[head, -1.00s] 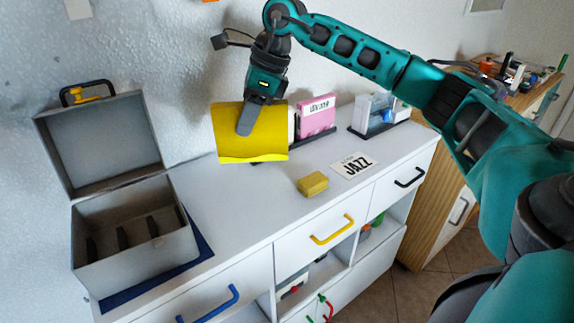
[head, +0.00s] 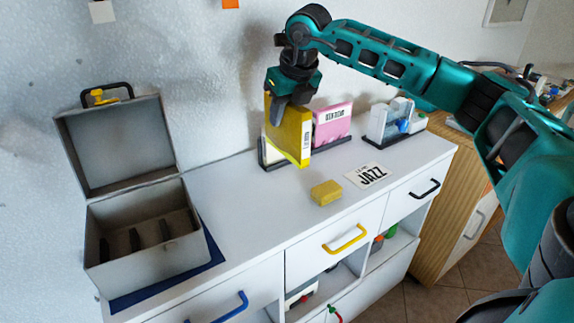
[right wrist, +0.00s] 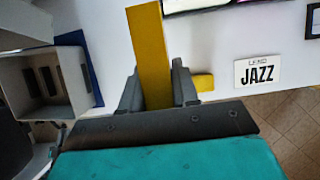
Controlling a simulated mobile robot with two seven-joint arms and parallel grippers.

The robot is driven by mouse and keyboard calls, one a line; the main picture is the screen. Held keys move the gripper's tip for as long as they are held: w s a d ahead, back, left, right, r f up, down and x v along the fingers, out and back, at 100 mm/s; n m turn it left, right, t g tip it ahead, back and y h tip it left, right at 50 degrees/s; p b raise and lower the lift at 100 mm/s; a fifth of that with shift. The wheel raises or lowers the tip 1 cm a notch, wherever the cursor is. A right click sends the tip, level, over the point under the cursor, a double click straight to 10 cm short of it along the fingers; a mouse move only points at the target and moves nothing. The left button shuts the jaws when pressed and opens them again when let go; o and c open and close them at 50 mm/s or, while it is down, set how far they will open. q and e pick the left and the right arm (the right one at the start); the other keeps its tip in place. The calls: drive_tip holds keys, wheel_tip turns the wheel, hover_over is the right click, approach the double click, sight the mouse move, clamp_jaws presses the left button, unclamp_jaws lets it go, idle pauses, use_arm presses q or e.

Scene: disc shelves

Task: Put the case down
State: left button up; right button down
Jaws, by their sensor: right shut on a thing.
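My right gripper (head: 293,95) is shut on a yellow case (head: 288,132) and holds it upright above the white cabinet top, in front of a dark rack. The case's narrow labelled edge faces right in the head view. In the right wrist view the yellow case (right wrist: 150,55) stands between the two fingers (right wrist: 157,92) as a narrow strip. I cannot tell whether its lower edge touches the cabinet top. A pink case (head: 332,125) stands in the rack just to its right. My left gripper is not in view.
An open grey box (head: 145,250) with inner dividers stands at the left on a blue mat (head: 213,257). A small yellow block (head: 326,192) and a JAZZ card (head: 367,175) lie in front. Another rack with clear and blue cases (head: 397,120) stands right. The middle left top is clear.

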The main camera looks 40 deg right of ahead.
sight(297, 127)
wheel_tip(297, 127, down, 13)
drive_tip(key=shift+r, duration=0.2)
idle(0.3)
drive_tip(key=shift+f+b, duration=0.2)
drive_tip(key=shift+b, duration=0.2)
drive_tip(key=c, duration=0.8)
unclamp_jaws()
drive_tip(key=shift+r, duration=0.1)
drive_tip(key=shift+c, duration=0.2)
drive_tip(key=v, duration=1.2)
drive_tip(key=shift+r+p, duration=0.15)
drive_tip(key=shift+p, duration=0.25)
